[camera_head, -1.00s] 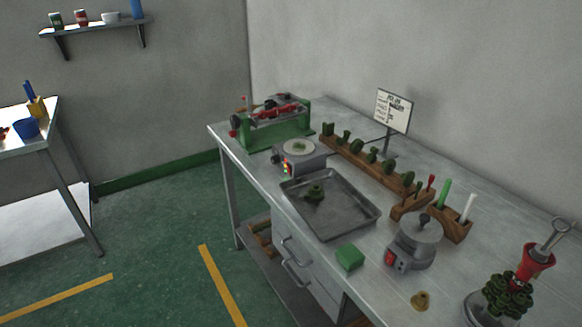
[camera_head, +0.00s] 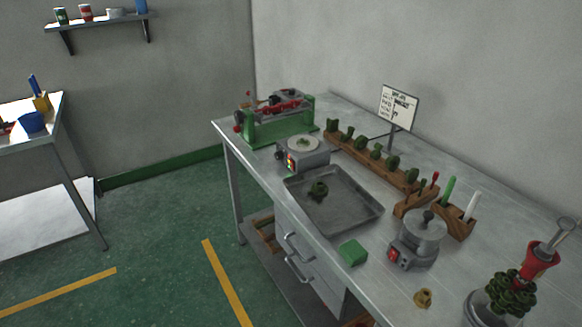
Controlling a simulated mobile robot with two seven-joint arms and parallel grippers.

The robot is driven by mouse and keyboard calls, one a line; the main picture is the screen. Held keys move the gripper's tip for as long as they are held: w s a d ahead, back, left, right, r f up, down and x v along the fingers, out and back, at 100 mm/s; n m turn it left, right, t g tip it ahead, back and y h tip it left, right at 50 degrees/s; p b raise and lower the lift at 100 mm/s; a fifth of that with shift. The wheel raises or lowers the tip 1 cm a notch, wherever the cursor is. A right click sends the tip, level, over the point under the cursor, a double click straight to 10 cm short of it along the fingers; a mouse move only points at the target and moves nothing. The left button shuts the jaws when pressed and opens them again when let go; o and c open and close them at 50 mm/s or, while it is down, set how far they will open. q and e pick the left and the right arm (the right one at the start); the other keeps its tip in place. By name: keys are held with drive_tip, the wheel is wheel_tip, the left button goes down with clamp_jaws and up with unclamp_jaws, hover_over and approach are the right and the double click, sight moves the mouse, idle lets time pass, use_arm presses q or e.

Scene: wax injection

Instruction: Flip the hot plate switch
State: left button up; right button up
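The workbench (camera_head: 262,162) runs along the wall. A small grey hot plate (camera_head: 303,157) with a round pale top stands on it behind the tray, with small coloured lights or a switch (camera_head: 291,163) on its front left face. A second grey device, a pot with a lidded top (camera_head: 416,240), stands at the front right and has a red switch (camera_head: 394,256) on its front. I cannot tell the position of either switch. Neither of my grippers is in view.
A green block (camera_head: 353,252) and a brass piece (camera_head: 423,298) lie near the front edge. A green press (camera_head: 277,119), a wooden rack (camera_head: 372,158), a sign (camera_head: 398,106) and a green wax tree (camera_head: 510,293) also stand here.

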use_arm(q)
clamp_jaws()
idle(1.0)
